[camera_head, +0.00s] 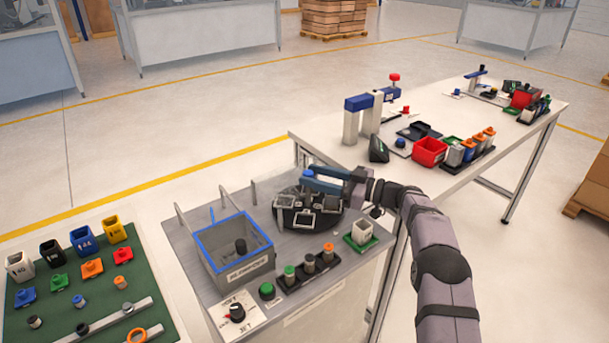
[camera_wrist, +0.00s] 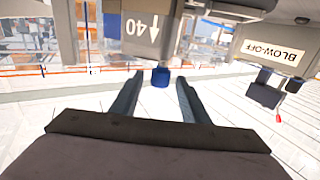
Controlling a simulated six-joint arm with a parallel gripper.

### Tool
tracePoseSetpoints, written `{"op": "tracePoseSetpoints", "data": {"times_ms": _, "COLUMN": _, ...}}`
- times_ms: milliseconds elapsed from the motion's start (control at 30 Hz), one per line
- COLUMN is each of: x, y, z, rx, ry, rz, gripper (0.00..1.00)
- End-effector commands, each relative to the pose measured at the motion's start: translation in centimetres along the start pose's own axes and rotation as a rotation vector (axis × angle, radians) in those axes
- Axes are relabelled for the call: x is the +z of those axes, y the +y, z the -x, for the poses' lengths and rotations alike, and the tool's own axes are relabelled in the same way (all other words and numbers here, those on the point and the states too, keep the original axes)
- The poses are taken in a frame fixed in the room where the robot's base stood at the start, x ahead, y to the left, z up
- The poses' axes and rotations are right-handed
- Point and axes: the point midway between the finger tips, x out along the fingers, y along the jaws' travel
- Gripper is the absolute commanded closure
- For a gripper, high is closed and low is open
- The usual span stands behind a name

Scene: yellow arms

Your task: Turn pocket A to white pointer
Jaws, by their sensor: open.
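The dark round turntable (camera_head: 289,217) with several grey-framed pockets stands on the grey bench in the head view. I cannot read which pocket is A, and I cannot make out the white pointer. My gripper (camera_head: 311,181) is above the turntable's far side, with the arm reaching in from the right. In the wrist view my gripper (camera_wrist: 158,95) has two dark fingers spread apart with nothing held. A small blue cylinder (camera_wrist: 160,77) shows beyond and between the fingertips. Whether the fingers touch the turntable is hidden.
A blue-rimmed grey bin (camera_head: 232,273) stands left of the turntable. In the wrist view a BLOW-OFF sign (camera_wrist: 273,57) and a "40" plate (camera_wrist: 141,33) show.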

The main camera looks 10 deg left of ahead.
Motion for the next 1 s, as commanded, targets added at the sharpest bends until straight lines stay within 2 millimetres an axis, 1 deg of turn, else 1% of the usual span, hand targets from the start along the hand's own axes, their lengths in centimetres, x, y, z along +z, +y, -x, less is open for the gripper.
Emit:
{"op": "tracePoseSetpoints", "data": {"times_ms": 33, "x": 0.1, "y": 0.0, "z": 0.5, "rx": 0.000, "ry": 0.000, "rz": 0.000, "gripper": 0.59}}
{"op": "tracePoseSetpoints", "data": {"times_ms": 167, "x": 0.0, "y": 0.0, "z": 1.2, "rx": 0.000, "ry": 0.000, "rz": 0.000, "gripper": 0.59}}
{"op": "tracePoseSetpoints", "data": {"times_ms": 467, "x": 0.0, "y": -0.1, "z": 1.3, "rx": -0.001, "ry": 0.000, "rz": 0.000, "gripper": 0.59}}
{"op": "tracePoseSetpoints", "data": {"times_ms": 500, "x": 0.0, "y": -0.1, "z": 1.3, "rx": -0.001, "ry": 0.000, "rz": 0.000, "gripper": 0.68}}
{"op": "tracePoseSetpoints", "data": {"times_ms": 567, "x": -0.1, "y": -0.1, "z": 1.2, "rx": -0.001, "ry": 0.002, "rz": 0.001, "gripper": 0.82}}
{"op": "tracePoseSetpoints", "data": {"times_ms": 600, "x": -0.3, "y": -0.1, "z": 1.0, "rx": -0.002, "ry": 0.009, "rz": 0.006, "gripper": 0.92}}
{"op": "tracePoseSetpoints", "data": {"times_ms": 633, "x": -0.6, "y": -0.2, "z": 0.7, "rx": -0.003, "ry": 0.017, "rz": 0.012, "gripper": 0.99}}
{"op": "tracePoseSetpoints", "data": {"times_ms": 667, "x": -1.0, "y": -0.3, "z": 0.4, "rx": -0.003, "ry": 0.029, "rz": 0.020, "gripper": 1.00}}
{"op": "tracePoseSetpoints", "data": {"times_ms": 733, "x": -2.4, "y": -0.7, "z": -0.8, "rx": -0.006, "ry": 0.069, "rz": 0.048, "gripper": 1.00}}
{"op": "tracePoseSetpoints", "data": {"times_ms": 867, "x": -4.9, "y": 2.2, "z": 0.2, "rx": 0.151, "ry": 0.072, "rz": 0.063, "gripper": 1.00}}
{"op": "tracePoseSetpoints", "data": {"times_ms": 967, "x": -6.5, "y": 5.0, "z": 1.6, "rx": 0.324, "ry": 0.061, "rz": 0.065, "gripper": 1.00}}
{"op": "tracePoseSetpoints", "data": {"times_ms": 1000, "x": -7.1, "y": 6.1, "z": 2.5, "rx": 0.406, "ry": 0.049, "rz": 0.061, "gripper": 1.00}}
